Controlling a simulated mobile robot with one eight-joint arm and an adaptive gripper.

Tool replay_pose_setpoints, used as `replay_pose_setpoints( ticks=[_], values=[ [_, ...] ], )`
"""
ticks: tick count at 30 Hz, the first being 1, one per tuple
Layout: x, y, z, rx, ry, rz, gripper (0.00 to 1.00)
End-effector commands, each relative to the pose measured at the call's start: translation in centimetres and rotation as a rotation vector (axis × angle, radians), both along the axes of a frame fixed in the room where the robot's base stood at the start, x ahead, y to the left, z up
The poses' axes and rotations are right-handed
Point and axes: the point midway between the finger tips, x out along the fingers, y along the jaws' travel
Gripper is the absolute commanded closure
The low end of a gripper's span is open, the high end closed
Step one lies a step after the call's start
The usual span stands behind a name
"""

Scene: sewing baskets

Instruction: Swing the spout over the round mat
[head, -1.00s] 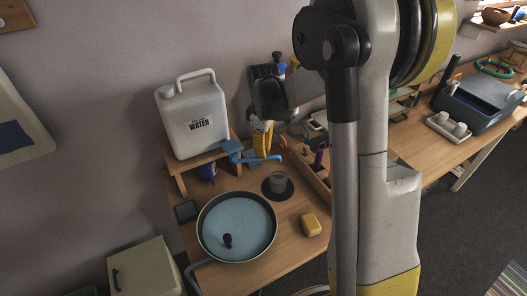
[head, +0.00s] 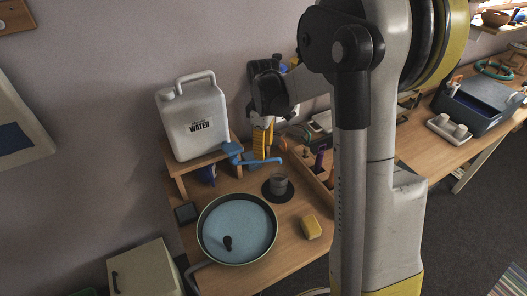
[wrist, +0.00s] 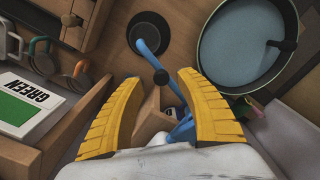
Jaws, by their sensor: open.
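The blue spout (head: 262,161) sticks out to the right from the blue tap (head: 232,150) at the white water jug (head: 192,118). The round dark mat (head: 265,192) lies on the table below it with a grey cup (head: 279,184) on it. In the wrist view the spout (wrist: 178,92) runs up toward the mat (wrist: 163,24) and its end overlaps the mat and cup. I cannot tell from this whether it is directly above the mat. My gripper (head: 266,150) is open; its yellow fingers (wrist: 153,103) stand apart, either side of the spout's line. Contact is unclear.
The jug's wooden stand (head: 181,168) is at the left. A wooden tray (head: 315,172) borders the mat's right side.

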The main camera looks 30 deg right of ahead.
Motion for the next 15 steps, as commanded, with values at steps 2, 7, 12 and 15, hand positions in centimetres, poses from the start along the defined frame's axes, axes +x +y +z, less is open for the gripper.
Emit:
replay_pose_setpoints(
  ticks=[2, 7, 12, 15],
  values=[
    [0.0, 0.0, 1.7, 0.0, 0.0, 0.0, 0.57],
    [-0.1, 0.0, 5.7, 0.0, 0.0, 0.0, 0.57],
    [-0.1, 0.0, 8.7, 0.0, 0.0, 0.0, 0.57],
    [0.0, 0.0, 9.7, -0.001, -0.001, 0.0, 0.57]
  ],
)
